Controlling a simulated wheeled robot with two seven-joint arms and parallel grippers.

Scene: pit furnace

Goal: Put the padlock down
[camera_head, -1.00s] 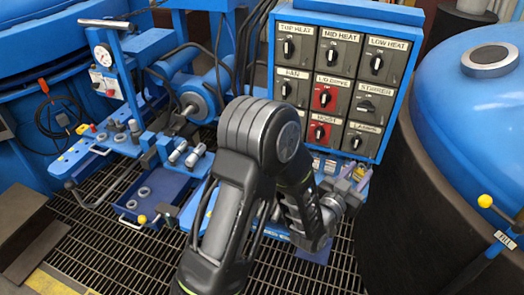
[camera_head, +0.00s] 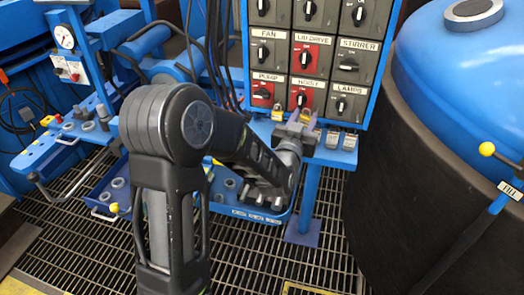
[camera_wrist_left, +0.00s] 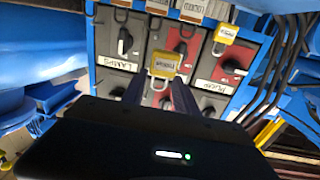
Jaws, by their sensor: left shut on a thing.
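A yellow padlock (camera_wrist_left: 163,64) with a label on its body and a metal shackle is between the fingertips of my left gripper (camera_wrist_left: 157,92) in the left wrist view. The gripper is shut on it. In the head view, my left gripper (camera_head: 308,119) is just below the switch panel, near the HOIST switch, over the narrow blue shelf; the held padlock is mostly hidden there. I cannot tell whether the held padlock touches the shelf.
The switch panel (camera_head: 327,68) with labelled knobs rises behind the gripper. Grey items (camera_head: 341,139) occupy the shelf's right part. A large blue-topped vessel (camera_head: 460,60) stands at right, with a yellow-knobbed lever (camera_head: 487,149). Open floor grating (camera_head: 260,255) lies in front.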

